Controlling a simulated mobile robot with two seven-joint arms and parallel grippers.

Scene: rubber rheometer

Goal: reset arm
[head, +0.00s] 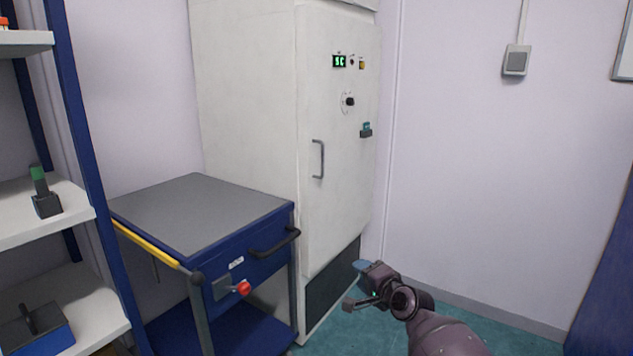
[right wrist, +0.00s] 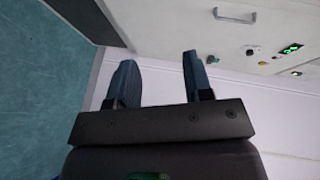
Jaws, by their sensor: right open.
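My right gripper (head: 354,284) is low in front of the white cabinet, over the green floor, at the lower middle of the head view. In the right wrist view its two fingers (right wrist: 157,75) stand apart with nothing between them. The right arm comes in from the bottom edge. My left gripper is not in the head view.
A tall white cabinet (head: 250,90) has a green display (head: 339,61), a knob (head: 349,101) and a door handle (head: 318,159). A blue cart (head: 200,212) stands left of it. A shelf rack (head: 75,110) is at far left. Floor (head: 345,330) at right is clear.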

